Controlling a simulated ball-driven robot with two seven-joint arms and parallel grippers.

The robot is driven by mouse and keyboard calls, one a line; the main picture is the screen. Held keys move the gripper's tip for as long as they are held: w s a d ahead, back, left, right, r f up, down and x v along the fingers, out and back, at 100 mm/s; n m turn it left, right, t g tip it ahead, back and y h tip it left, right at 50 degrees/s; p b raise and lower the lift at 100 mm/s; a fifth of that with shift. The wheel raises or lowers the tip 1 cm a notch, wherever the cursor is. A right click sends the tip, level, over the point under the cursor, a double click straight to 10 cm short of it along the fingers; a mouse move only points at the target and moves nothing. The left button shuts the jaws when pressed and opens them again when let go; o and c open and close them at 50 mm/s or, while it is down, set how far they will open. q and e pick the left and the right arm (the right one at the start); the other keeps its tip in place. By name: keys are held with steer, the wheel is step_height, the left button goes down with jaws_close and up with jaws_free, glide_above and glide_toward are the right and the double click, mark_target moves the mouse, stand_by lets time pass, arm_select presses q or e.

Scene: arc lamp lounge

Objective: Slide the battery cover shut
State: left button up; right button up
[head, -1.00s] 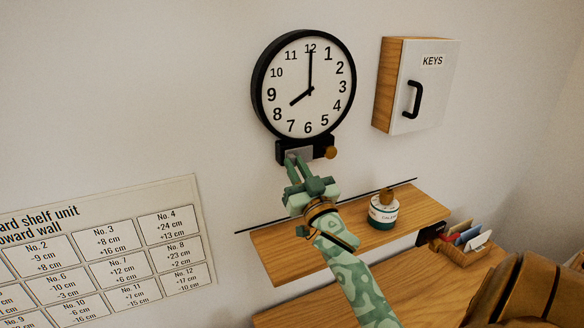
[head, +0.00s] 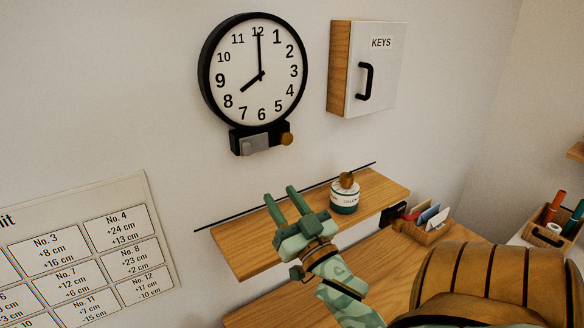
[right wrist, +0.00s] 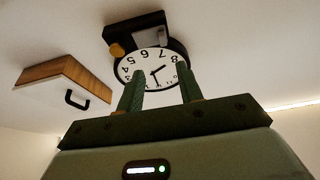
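The battery cover (head: 256,143) is a small grey plate on the front of the black battery box (head: 236,141) under the round wall clock (head: 258,73). It lies left of a brass knob (head: 287,138); dark box shows between them. My right gripper (head: 279,193) is open and empty, below and apart from the box, fingers pointing up toward it. In the right wrist view the two fingers (right wrist: 159,84) stand apart in front of the clock face (right wrist: 152,68), with the box (right wrist: 124,31) beyond, upside down. My left gripper is not in view.
A wooden shelf (head: 240,252) holds a round white-and-green tin (head: 344,200). A key cabinet (head: 383,75) hangs right of the clock. A card holder (head: 426,232) stands on the desk, and a chart (head: 75,255) is on the wall. The wall between gripper and box is clear.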

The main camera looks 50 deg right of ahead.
steer(key=shift+b+v, duration=0.3)
steer(key=shift+v, duration=1.3)
steer(key=shift+f, duration=0.1)
